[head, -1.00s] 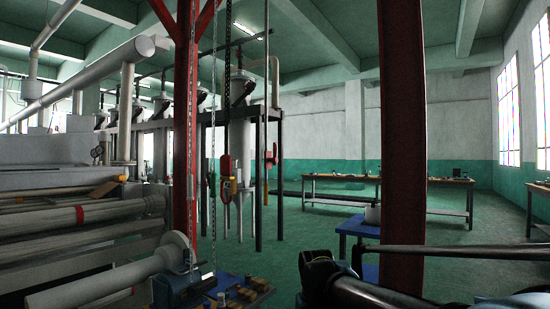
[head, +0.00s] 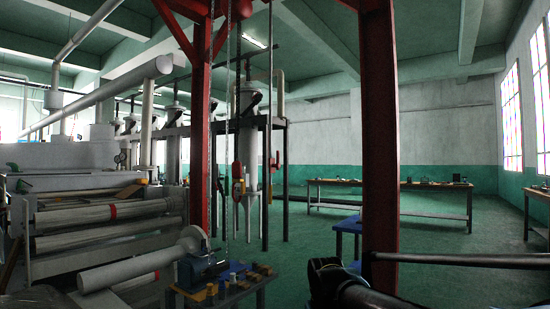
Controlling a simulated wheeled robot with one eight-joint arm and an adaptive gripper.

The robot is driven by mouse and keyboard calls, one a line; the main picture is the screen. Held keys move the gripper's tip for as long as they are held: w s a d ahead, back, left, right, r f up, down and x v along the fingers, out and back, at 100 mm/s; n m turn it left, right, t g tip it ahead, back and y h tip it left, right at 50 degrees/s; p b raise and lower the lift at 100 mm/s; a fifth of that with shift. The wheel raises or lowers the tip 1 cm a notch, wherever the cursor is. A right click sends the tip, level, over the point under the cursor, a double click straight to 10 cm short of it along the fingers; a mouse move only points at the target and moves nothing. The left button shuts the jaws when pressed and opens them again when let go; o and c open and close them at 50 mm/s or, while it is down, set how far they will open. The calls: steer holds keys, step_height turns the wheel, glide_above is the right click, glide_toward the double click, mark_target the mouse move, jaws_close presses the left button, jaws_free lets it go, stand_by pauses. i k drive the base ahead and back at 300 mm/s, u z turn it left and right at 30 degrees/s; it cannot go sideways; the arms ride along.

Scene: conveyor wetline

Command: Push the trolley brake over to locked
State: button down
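No trolley brake can be made out in the head view. A low blue-topped stand (head: 349,226) is partly hidden behind the right red post; I cannot tell whether it is a trolley. A small bench (head: 246,284) at the bottom centre carries a blue vise-like block (head: 197,271) and several small yellowish and dark pieces. Dark arm parts, which look like mine, cross the bottom right. My gripper's fingertips do not show.
Red posts stand at left (head: 201,130) and right (head: 380,140). A machine with long pale rollers (head: 105,213) fills the left. Chains with a red hook (head: 238,170) hang near the centre. Long workbenches (head: 335,182) stand at the back. Green floor (head: 430,255) is open at right.

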mark_target(277, 166)
steer(key=u, duration=0.15)
steer(key=k, duration=0.2)
steer(key=z, duration=0.8)
steer(key=i, duration=1.1)
steer(key=u, duration=0.35)
steer(key=i, duration=1.1)
steer(key=u, duration=0.75)
